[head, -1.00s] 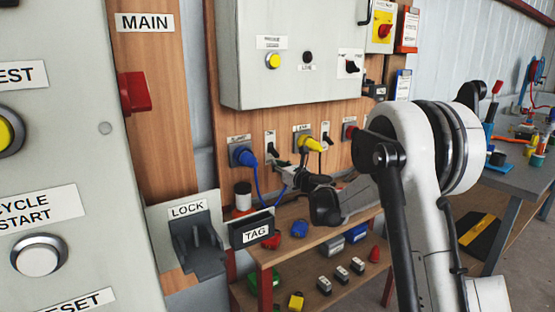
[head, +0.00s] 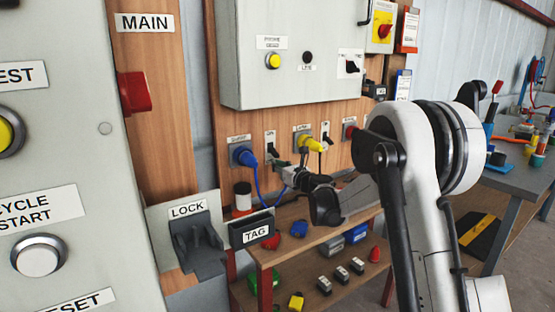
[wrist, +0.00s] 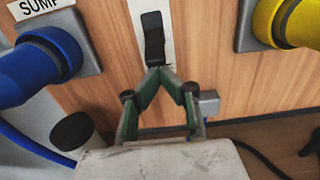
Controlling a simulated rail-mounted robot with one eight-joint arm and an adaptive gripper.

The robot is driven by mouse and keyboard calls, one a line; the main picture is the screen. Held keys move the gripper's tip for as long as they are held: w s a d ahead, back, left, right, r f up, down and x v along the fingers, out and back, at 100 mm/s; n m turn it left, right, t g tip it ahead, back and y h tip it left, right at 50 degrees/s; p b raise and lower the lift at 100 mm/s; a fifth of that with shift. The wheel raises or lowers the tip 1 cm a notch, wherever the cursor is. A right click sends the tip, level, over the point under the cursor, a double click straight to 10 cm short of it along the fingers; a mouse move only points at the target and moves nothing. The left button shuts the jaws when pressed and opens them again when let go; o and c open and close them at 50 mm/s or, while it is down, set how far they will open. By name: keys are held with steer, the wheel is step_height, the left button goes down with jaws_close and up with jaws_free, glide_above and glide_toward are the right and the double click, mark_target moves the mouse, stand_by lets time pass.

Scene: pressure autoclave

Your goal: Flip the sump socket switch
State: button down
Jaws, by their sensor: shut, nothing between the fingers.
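The sump socket switch (wrist: 153,38) is a black rocker on a pale upright plate, between the blue and yellow plugs. The plate also shows in the head view (head: 270,138), right of the blue plug (head: 246,157) in the socket labelled SUMP. In the wrist view the SUMP label (wrist: 38,6) is at the upper left. My gripper (wrist: 162,74) is shut and empty, its fingertips together at the rocker's lower end. Whether they touch it I cannot tell. In the head view my gripper (head: 277,164) is small, in front of the panel below the switch.
The blue plug (wrist: 35,68) is close on the left and the yellow plug (wrist: 288,22) on the right. A blue cable (head: 259,190) hangs from the blue plug. Below is a wooden shelf (head: 330,232) with several small items. A grey cabinet (head: 290,85) is above.

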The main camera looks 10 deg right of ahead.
steer(key=shift+r+p, duration=0.9)
steer(key=shift+r, duration=0.9)
steer(key=shift+s+f, duration=0.1)
steer(key=s, duration=0.1)
steer(key=s+d+f+b, duration=0.1)
steer(key=shift+s+d, duration=0.1)
steer(key=shift+s, duration=0.25)
steer(key=shift+s, duration=0.1)
glide_toward(277, 155)
steer(key=shift+w+f+b, duration=0.35)
steer(key=shift+f, duration=0.2)
stand_by(0.3)
